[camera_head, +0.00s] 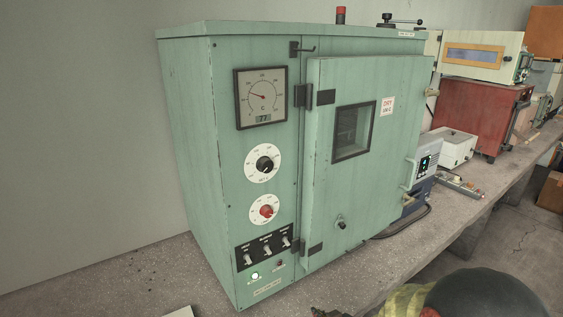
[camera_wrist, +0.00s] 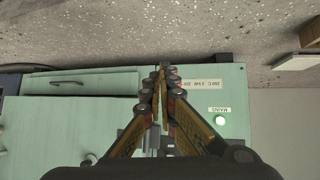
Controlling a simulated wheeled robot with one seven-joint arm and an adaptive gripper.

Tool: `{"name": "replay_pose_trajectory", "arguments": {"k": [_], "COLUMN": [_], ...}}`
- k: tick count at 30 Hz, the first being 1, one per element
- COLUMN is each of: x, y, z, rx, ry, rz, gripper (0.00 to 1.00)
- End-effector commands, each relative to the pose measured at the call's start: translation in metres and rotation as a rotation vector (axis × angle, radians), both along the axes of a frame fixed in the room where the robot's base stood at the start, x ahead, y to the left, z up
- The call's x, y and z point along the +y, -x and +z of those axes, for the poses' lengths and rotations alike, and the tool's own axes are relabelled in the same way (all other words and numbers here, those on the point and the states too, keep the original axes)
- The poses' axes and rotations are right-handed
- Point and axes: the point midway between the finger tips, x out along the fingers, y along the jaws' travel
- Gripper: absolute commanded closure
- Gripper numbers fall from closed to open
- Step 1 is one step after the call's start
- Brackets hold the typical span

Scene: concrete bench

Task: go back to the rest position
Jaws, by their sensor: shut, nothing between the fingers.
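My gripper (camera_wrist: 161,72) shows in the wrist view with its fingers together and nothing between them. It is in front of the lower front of a pale green oven, which looks upside down there. In the head view the green oven (camera_head: 185,130) stands on the bench. Part of my arm (camera_head: 480,295) shows at the bottom right. The gripper's fingertips cannot be made out clearly in the head view.
The oven door (camera_head: 390,150) has a small window; I cannot tell if it is fully closed. The oven's panel has a dial gauge (camera_head: 261,97), knobs, switches and a lit lamp (camera_wrist: 219,121). Right along the concrete bench (camera_head: 90,285) stand a red cabinet (camera_head: 480,112) and other instruments.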

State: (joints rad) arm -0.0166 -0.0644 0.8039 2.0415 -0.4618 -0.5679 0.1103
Motion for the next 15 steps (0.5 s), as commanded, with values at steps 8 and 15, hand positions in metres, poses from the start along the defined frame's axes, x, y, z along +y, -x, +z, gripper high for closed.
{"name": "replay_pose_trajectory", "arguments": {"k": [8, 15], "x": [-0.068, -0.09], "y": [0.078, 0.179], "z": [0.026, 0.098], "rx": [0.344, 0.585], "ry": [0.167, 0.18], "rz": [-0.196, -0.328], "gripper": [1.0, 1.0]}}
